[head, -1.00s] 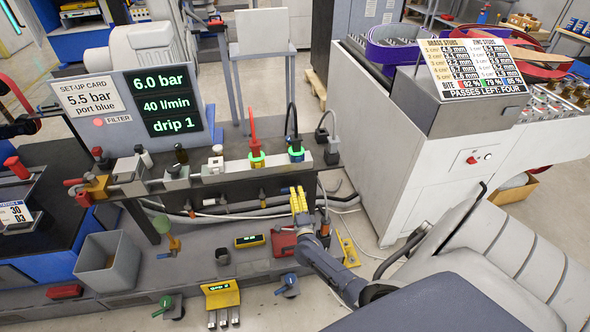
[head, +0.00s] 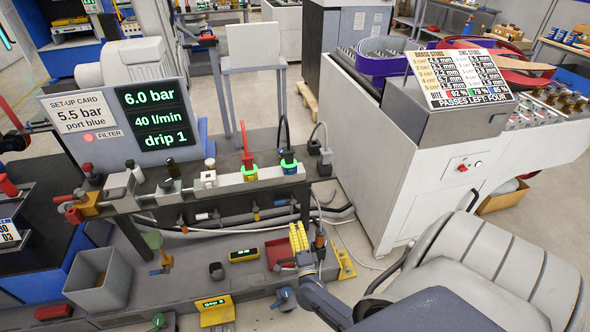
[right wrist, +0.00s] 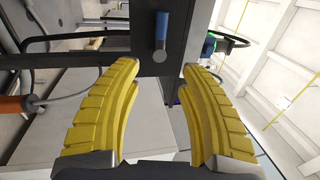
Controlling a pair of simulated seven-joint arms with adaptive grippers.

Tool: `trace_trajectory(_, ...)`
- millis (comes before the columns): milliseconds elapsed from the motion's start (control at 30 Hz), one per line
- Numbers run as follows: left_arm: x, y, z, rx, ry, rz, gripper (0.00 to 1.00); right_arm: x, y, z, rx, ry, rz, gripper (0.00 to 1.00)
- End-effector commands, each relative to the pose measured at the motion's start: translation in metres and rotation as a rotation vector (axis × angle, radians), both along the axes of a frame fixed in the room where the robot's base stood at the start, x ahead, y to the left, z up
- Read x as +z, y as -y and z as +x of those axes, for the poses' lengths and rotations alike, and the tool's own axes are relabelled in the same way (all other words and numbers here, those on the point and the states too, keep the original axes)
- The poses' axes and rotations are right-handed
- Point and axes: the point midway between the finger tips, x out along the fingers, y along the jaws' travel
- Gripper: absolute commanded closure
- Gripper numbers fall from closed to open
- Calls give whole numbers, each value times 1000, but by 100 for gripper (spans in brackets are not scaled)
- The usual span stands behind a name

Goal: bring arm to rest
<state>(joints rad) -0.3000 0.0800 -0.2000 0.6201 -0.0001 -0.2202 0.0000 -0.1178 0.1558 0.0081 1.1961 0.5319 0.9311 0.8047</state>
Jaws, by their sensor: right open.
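My right gripper (head: 299,238), with yellow ribbed fingers, is low in front of the bench, right of its middle in the head view. In the right wrist view its two fingers (right wrist: 160,78) are spread apart with nothing between them. Beyond the fingertips a dark upright bench part carries a blue-capped metal fitting (right wrist: 161,35). I cannot tell the gap between them exactly. My right arm (head: 322,300) comes in from the bottom of the head view. My left gripper does not show.
The bench rail (head: 221,186) holds several fittings, with red and black plugs at its right end. A grey bin (head: 99,282) stands at the left. Grey machine casing (head: 425,160) stands at the right. Hoses and cables run low beside the gripper.

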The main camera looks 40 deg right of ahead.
Motion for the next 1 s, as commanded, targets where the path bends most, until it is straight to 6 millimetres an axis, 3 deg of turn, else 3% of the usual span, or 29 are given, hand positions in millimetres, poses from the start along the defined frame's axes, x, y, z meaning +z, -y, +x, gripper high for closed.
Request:
trace_trajectory(333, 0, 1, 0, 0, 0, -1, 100, -1, -1, 1, 0, -21, -26, 59)
trace_trajectory(467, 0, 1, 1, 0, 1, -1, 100, -21, -16, 9, 50, -173, -172, 59)
trace_trajectory(567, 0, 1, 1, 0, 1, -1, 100, -67, -41, 8, 146, -388, -364, 59)
trace_trajectory(667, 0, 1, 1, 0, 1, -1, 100, -125, -68, -8, 269, -605, -561, 59)
trace_trajectory(867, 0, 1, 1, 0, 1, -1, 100, -228, -111, -73, 531, -945, -879, 59)
trace_trajectory(1000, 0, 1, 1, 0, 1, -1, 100, -289, -132, -136, 728, -1135, -1069, 59)
